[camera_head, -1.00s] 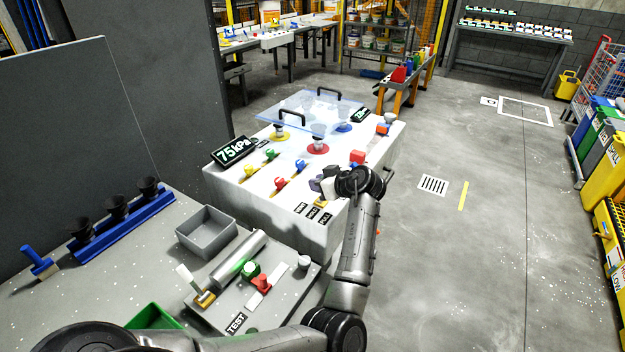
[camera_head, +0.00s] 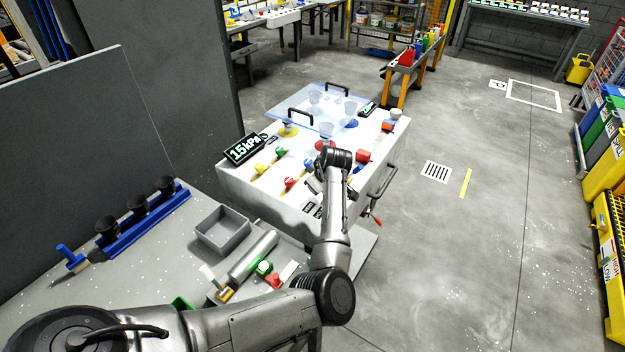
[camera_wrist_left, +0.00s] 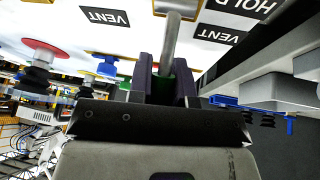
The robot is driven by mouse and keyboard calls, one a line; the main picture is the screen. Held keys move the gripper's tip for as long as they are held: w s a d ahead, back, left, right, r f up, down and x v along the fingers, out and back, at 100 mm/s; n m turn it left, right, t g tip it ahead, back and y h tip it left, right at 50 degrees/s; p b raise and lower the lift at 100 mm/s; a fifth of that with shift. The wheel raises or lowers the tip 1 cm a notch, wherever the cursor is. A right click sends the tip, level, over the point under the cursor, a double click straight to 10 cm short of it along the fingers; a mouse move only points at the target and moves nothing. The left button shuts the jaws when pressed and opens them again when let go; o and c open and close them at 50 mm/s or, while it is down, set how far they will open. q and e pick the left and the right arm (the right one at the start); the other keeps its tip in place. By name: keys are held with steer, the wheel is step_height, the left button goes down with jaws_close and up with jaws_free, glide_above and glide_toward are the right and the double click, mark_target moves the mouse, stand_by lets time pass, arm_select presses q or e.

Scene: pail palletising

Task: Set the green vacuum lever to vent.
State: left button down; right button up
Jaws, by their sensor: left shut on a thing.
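The white vacuum console (camera_head: 245,180) stands mid-picture in the head view, its display (camera_head: 244,148) reading 15 kPa. My left gripper (camera_head: 316,184) is at its front right edge, mostly hidden by my wrist. In the left wrist view my left gripper (camera_wrist_left: 165,82) is shut on the lever, a metal rod (camera_wrist_left: 172,40) with green showing between the fingers. The rod runs up to a metal mount between a VENT label (camera_wrist_left: 105,17) and another VENT label (camera_wrist_left: 218,35), beside a HOLD label (camera_wrist_left: 248,6). Which label it points at, I cannot tell. My right gripper is not in view.
A clear plate (camera_head: 318,103) with black handles and translucent cups lies over the console. Yellow (camera_head: 261,167) and red (camera_head: 289,183) levers stand close left of my gripper. A grey bench (camera_head: 150,240) with a tray (camera_head: 222,230) is nearer.

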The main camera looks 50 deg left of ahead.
arm_select(q)
steer(key=shift+f, duration=0.1)
stand_by(0.4)
steer(key=c, duration=1.1)
jaws_free()
steer(key=shift+o, duration=0.2)
steer(key=p+v, duration=0.2)
steer(key=v, duration=1.2)
steer(key=shift+a, duration=0.2)
